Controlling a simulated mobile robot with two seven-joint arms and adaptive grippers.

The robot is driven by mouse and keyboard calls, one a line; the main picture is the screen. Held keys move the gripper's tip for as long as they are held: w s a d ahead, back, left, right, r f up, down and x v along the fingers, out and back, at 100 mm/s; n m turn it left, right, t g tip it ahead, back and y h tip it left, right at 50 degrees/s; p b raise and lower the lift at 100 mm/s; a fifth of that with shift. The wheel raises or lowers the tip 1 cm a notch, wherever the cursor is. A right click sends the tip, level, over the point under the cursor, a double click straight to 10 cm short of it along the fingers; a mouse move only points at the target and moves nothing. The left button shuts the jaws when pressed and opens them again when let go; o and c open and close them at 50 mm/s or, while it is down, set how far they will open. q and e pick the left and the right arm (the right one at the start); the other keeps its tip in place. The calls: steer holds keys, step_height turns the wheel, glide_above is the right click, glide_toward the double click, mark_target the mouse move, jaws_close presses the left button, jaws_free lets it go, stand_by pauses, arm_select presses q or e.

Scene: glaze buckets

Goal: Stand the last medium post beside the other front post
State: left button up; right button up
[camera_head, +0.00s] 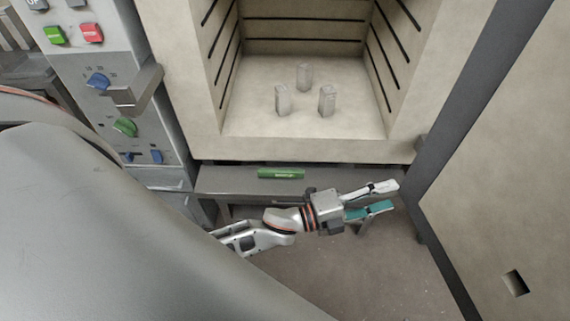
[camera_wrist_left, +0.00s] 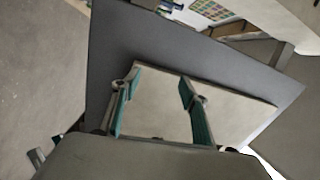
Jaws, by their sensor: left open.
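Three pale grey posts stand upright on the kiln floor (camera_head: 255,110). One post (camera_head: 304,77) is at the back, one (camera_head: 282,100) is at the front left and one (camera_head: 327,100) is at the front right. The two front posts stand apart, side by side. My left gripper (camera_head: 388,197) is outside the kiln, in front of and below its opening, with its fingers pointing right. It is open and empty. In the left wrist view its teal-padded fingers (camera_wrist_left: 160,85) are spread with no post between them. My right gripper is not in view.
The open kiln door (camera_head: 500,150) stands on the right, close to my left gripper. A control panel (camera_head: 105,90) with buttons and knobs is on the left. The kiln floor around the posts is clear.

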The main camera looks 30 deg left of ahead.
arm_select(q)
steer(key=s+a+f+n+g+y, duration=0.3)
steer(key=s+a+f+n+y, duration=0.7)
steer(key=s+a+f+n, duration=0.7)
step_height(320, 180, down, 3)
steer(key=n, duration=0.3)
steer(key=shift+a+r+n+y, duration=0.2)
steer(key=shift+n+y, duration=0.2)
